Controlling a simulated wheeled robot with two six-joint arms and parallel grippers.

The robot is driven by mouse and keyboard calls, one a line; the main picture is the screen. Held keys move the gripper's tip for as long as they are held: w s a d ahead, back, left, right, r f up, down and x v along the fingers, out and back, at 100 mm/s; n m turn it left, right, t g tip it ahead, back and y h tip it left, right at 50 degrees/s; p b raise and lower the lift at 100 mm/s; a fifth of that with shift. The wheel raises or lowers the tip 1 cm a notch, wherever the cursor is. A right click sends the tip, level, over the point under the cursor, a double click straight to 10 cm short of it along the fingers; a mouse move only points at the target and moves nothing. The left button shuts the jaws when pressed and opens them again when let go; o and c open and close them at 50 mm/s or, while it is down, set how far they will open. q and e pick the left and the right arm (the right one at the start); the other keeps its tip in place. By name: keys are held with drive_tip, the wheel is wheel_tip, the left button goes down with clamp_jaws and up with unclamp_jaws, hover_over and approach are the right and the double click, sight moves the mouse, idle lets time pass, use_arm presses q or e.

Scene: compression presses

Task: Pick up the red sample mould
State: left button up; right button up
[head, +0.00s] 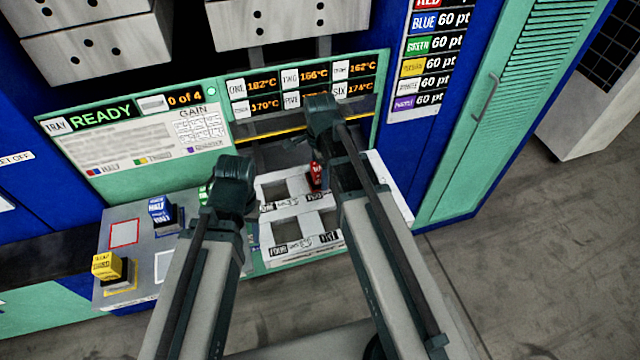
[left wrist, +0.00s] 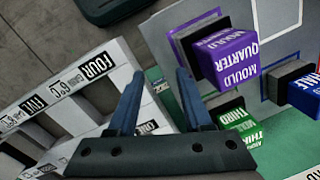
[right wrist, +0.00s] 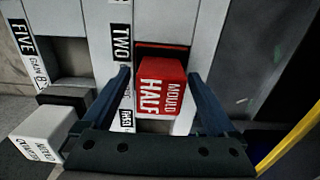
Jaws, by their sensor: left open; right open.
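The red sample mould (right wrist: 162,84), lettered "MOULD HALF", stands beside the "TWO" label in the right wrist view. It lies between the two spread fingers of my right gripper (right wrist: 158,74), with no clear sign of clamping. In the head view the red mould (head: 315,176) shows on the white tray (head: 290,226), partly hidden by my right arm. My right gripper's fingers are hidden there behind its wrist. My left gripper (left wrist: 158,73) is open and empty; in the left wrist view it is above the edge between the white tray and the grey mould board.
A purple mould (left wrist: 230,55), a green mould (left wrist: 237,122) and a blue mould (head: 160,210) stand near my left gripper. A yellow mould (head: 106,266) is at far left. A white mould (right wrist: 42,135) shows in the right wrist view. The press panel (head: 140,140) rises behind.

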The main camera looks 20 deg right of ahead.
drive_tip(key=shift+r, duration=0.1)
clamp_jaws()
idle(0.3)
drive_tip(key=shift+r, duration=0.15)
wheel_tip(320, 180, up, 10)
drive_tip(key=p, duration=1)
drive_tip(key=shift+f, duration=0.2)
